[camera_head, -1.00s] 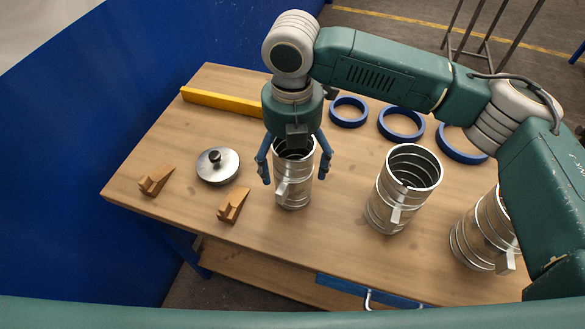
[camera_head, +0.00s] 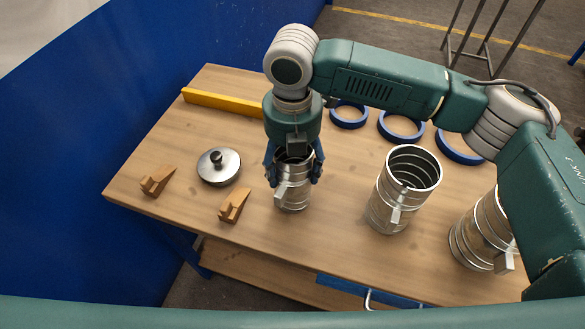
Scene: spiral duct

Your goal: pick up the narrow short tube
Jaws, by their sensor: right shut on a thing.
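The narrow short tube (camera_head: 292,195) is a silvery ribbed metal duct with a small tab on its front. It stands upright on the wooden table (camera_head: 330,245), left of the other tubes. My right gripper (camera_head: 294,174) points down over it, with its blue fingers shut on the tube's left and right sides near the top. The gripper body covers part of the tube's open rim. My left gripper is not in view.
A wider tube (camera_head: 404,190) and another tube (camera_head: 480,235) stand to the right. Blue rings (camera_head: 349,114) lie behind. A metal lid (camera_head: 218,167), two wooden wedges (camera_head: 234,206) and a yellow bar (camera_head: 222,103) are on the left. The table's front middle is clear.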

